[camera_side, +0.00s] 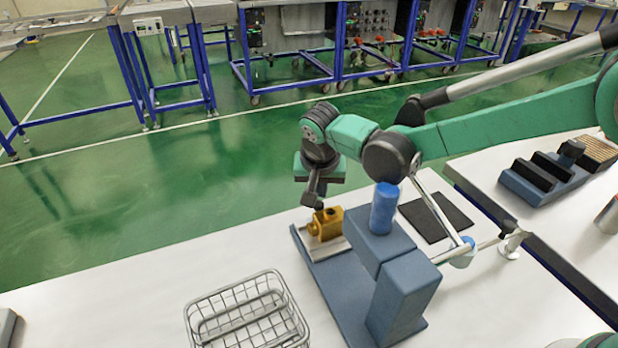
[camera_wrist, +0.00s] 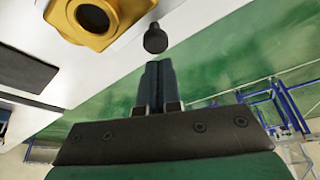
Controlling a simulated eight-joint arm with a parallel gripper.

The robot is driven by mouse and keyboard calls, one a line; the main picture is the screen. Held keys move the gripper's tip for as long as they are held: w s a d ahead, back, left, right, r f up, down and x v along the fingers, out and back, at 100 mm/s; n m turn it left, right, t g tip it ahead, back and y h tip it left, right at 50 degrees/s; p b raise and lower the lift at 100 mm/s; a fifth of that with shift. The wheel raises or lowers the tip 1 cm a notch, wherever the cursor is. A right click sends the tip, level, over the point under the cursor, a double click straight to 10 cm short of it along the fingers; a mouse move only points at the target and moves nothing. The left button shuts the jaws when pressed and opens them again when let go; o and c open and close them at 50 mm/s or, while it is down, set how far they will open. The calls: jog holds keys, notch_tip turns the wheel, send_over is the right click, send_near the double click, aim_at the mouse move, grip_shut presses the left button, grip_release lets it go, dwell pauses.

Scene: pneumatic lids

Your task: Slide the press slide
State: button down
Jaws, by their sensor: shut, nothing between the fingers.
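The press station has a blue-grey base plate (camera_side: 345,290) with two blue-grey blocks (camera_side: 402,300) and a blue cylinder (camera_side: 384,208). A yellow block (camera_side: 325,226), which looks like the press slide, sits on a pale strip at the plate's far end. In the wrist view the yellow block (camera_wrist: 92,22) shows a dark round hole at the top left. A dark knob (camera_wrist: 155,38) is just beyond my fingertips; a small gap shows between them. My gripper (camera_wrist: 158,66) is shut and empty. In the side view it is beside the yellow block; its fingertips are hard to separate from the dark knob.
A wire basket (camera_side: 247,312) stands on the white table, left of the station. A black mat (camera_side: 435,217) lies behind the blocks. A second table at the right holds a dark stepped rack (camera_side: 545,175).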

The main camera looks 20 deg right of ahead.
jog(key=shift+s, duration=2)
